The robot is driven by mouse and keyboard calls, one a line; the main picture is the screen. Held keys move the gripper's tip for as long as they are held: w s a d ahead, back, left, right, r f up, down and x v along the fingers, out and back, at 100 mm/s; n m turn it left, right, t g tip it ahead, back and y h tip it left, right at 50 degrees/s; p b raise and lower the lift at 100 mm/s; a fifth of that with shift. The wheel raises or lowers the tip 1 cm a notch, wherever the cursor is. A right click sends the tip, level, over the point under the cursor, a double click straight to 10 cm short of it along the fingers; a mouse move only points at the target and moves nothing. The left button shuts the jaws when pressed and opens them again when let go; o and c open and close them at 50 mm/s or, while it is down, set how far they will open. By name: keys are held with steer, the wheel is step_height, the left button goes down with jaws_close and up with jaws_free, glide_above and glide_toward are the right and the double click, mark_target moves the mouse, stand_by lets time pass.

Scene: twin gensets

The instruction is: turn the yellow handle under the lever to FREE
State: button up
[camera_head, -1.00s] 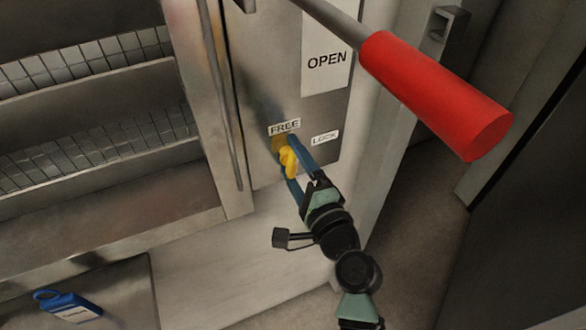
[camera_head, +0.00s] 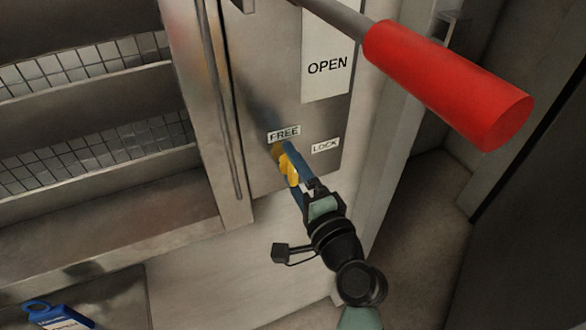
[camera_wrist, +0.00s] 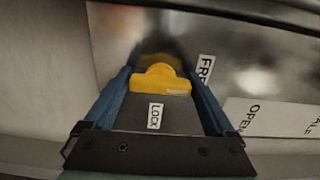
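The yellow handle (camera_head: 289,169) sits on the metal panel just below the FREE label (camera_head: 284,133). The LOCK label (camera_head: 325,146) is to its right. My gripper (camera_head: 297,172) reaches it from the lower right, with one blue finger on each side. In the wrist view the handle (camera_wrist: 160,80) fills the gap between the fingertips (camera_wrist: 160,88), which look closed against its sides. The LOCK label (camera_wrist: 155,116) shows between the fingers and the FREE label (camera_wrist: 205,69) beyond the right finger. Which label the handle points at is hard to tell.
The lever with its red grip (camera_head: 447,82) juts out above and right of my gripper. An OPEN plate (camera_head: 327,65) is behind it. A vertical bar (camera_head: 222,110) runs left of the handle. A blue tagged item (camera_head: 57,315) lies at lower left.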

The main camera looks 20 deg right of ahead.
steer(key=shift+o, duration=0.3)
steer(key=shift+s+f, duration=0.1)
steer(key=shift+s, duration=0.45)
steer(key=s+b, duration=0.1)
steer(key=s, duration=1.1)
steer(key=shift+d+b, duration=0.25)
steer(key=shift+b, duration=0.1)
steer(key=shift+w, duration=0.1)
